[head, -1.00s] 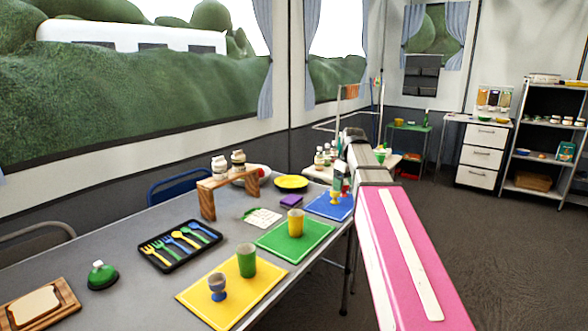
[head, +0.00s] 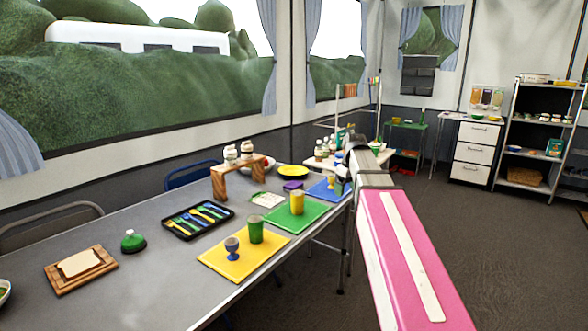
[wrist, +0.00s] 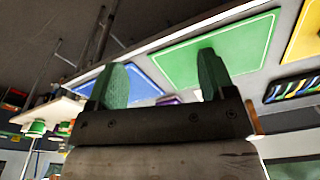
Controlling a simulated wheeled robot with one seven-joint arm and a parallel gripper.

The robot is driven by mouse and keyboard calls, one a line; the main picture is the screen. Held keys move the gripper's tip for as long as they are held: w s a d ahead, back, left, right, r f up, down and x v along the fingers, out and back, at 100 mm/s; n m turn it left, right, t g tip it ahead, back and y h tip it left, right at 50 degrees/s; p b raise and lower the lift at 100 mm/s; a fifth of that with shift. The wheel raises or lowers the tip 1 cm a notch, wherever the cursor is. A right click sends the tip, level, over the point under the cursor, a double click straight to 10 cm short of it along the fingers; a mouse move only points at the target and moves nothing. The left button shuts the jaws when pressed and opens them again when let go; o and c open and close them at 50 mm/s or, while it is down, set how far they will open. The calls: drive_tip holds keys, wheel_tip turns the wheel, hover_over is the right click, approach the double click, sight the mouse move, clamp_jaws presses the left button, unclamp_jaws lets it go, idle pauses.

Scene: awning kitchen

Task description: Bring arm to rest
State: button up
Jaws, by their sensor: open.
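My arm (head: 405,250), with a pink and white link, reaches forward over the right side of the head view. My gripper (wrist: 160,65) shows in the wrist view with two green fingers spread apart and nothing between them. In the head view the gripper is mostly hidden behind the arm. In the tilted wrist view, the blue mat (wrist: 143,85) and green mat (wrist: 245,50) lie beyond the fingers. I cannot tell how far the fingers are from the table.
The long grey table (head: 130,290) bears a yellow mat (head: 222,264), a cutlery tray (head: 178,233), a green bell-like object (head: 133,241), a wooden board (head: 60,285) and a wooden stand (head: 218,185). A drawer unit (head: 475,152) and shelf rack (head: 530,150) stand at the right. Floor (head: 490,250) right of the arm is clear.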

drive_tip(key=s+f+m, duration=0.2)
drive_tip(key=s+f, duration=0.4)
drive_tip(key=f, duration=0.4)
drive_tip(key=s+f+m, duration=0.3)
drive_tip(key=s+f, duration=0.4)
drive_tip(key=f, duration=0.3)
drive_tip(key=s+f+m+g, duration=0.1)
drive_tip(key=s+f+m, duration=0.1)
drive_tip(key=s+f, duration=0.5)
wheel_tip(320, 180, down, 3)
drive_tip(key=shift+a+h, duration=0.35)
drive_tip(key=shift+h, duration=0.05)
